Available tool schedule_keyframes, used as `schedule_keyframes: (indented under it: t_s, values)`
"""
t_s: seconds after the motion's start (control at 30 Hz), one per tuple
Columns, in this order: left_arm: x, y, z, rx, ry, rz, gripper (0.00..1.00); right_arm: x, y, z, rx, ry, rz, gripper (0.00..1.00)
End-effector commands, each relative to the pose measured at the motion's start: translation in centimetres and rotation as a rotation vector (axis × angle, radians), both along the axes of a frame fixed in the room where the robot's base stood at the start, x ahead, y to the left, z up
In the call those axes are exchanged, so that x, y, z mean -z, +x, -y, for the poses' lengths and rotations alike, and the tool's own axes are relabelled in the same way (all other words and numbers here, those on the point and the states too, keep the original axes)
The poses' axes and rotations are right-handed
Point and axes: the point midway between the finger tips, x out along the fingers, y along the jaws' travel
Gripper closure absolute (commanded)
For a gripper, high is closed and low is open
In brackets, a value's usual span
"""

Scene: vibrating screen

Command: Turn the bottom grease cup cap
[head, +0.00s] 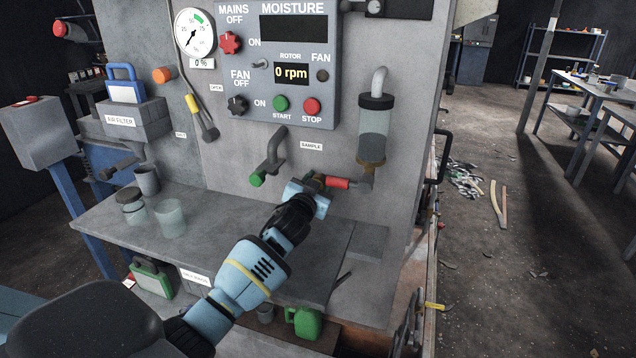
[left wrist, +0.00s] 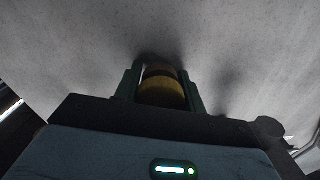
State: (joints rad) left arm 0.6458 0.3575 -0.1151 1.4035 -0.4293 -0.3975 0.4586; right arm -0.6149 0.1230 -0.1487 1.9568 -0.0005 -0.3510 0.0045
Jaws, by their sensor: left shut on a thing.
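In the left wrist view, a round brass grease cup cap (left wrist: 162,95) sits between the two dark fingers of my left gripper (left wrist: 160,78), close against the grey panel. The fingers touch it on both sides. In the head view, my left gripper (head: 314,186) reaches up to the lower part of the grey panel, just left of a red handle (head: 338,182). The gripper hides most of the cap there. I cannot tell how far the cap is turned. My right gripper is not in view.
A glass cylinder with a brass base (head: 373,132) hangs right of the gripper. A green-tipped sample pipe (head: 268,165) is to its left. The control box (head: 285,75) is above.

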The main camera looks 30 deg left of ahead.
Motion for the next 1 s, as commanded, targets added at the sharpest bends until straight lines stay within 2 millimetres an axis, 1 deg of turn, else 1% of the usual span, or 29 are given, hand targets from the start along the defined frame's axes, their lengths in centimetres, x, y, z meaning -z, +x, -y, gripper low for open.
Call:
schedule_keyframes:
  t_s: [0.07, 0.1, 0.23, 0.53, 0.63, 0.77, 1.0]
  values:
    - [0.1, 0.0, 0.0, 0.0, 0.0, -0.001, 0.83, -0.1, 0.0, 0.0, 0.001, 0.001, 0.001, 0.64]
    - [0.1, 0.0, 0.0, 0.0, 0.0, -0.001, 0.56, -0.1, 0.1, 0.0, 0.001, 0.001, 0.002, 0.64]
    - [0.1, 0.0, 0.0, 0.0, -0.001, -0.001, 0.39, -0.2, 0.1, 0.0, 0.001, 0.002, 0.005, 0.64]
    - [0.0, -0.1, 0.0, 0.0, -0.001, -0.001, 0.38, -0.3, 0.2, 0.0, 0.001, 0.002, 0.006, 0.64]
    - [0.0, -0.5, 0.1, 0.0, -0.002, 0.0, 0.38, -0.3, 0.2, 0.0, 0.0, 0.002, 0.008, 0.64]
    - [0.0, -1.8, 0.4, 0.001, -0.003, 0.001, 0.38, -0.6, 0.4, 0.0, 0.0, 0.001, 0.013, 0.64]
    - [0.0, -5.1, 1.2, 0.001, -0.002, 0.0, 0.38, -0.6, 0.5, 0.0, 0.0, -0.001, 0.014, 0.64]
